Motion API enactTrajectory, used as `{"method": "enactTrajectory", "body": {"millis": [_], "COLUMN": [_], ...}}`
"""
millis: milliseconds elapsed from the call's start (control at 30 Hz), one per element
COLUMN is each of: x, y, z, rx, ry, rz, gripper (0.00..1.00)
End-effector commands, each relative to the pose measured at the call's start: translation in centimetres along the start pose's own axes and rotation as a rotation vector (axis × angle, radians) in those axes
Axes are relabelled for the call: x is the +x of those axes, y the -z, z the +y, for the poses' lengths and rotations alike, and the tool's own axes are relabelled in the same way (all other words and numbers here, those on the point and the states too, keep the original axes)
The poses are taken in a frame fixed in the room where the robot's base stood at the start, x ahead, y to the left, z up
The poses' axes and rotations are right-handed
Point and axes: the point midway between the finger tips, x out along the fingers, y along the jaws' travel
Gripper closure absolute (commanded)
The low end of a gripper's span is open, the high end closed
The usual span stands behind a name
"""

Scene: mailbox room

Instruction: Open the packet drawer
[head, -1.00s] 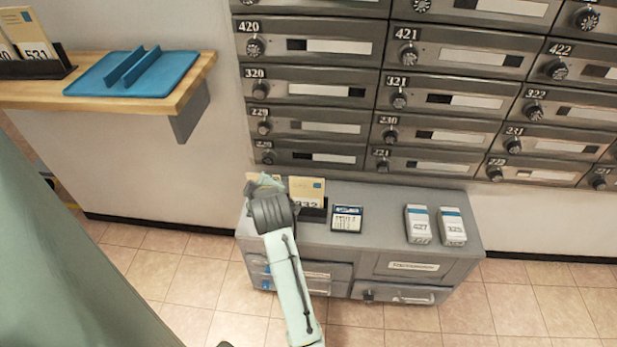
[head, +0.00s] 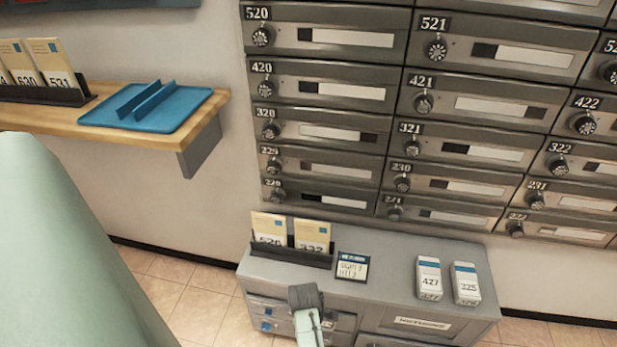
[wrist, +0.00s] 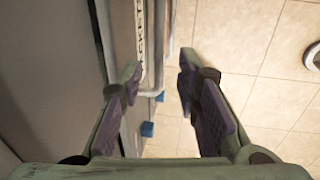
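The packet drawer's front shows in the wrist view with a white label (wrist: 141,40) on which "CKET" can be read. A grey bar handle (wrist: 159,45) stands out from the drawer fronts beside it; which drawer it belongs to is hard to tell. My gripper (wrist: 160,68) is open and empty, with its left finger close to the drawer front and its right finger over the floor. The handle lies beyond the fingertips, between them in the picture. In the head view the grey cabinet (head: 390,270) shows, but my arm hides part of its drawers and my fingers cannot be seen.
On the cabinet stand a card holder (head: 290,257), a small notice (head: 353,266) and two white boxes (head: 428,278) (head: 466,284). Blue tabs (wrist: 147,129) show by the drawers. A shelf with a blue tray (head: 146,107) juts out at left. Mailboxes fill the wall.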

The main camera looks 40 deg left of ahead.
Motion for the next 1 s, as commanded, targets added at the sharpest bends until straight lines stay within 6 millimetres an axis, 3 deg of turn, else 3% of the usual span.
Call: {"method": "enactTrajectory", "body": {"millis": [200,533,1000], "x": [2.1,2.4,2.4], "y": [0.1,0.1,0.0], "z": [0.0,0.1,0.1], "rx": [0.000,0.000,0.000], "ry": [-0.001,-0.001,-0.001], "rz": [0.001,0.001,0.001], "gripper": [0.70,0.71,1.00]}}
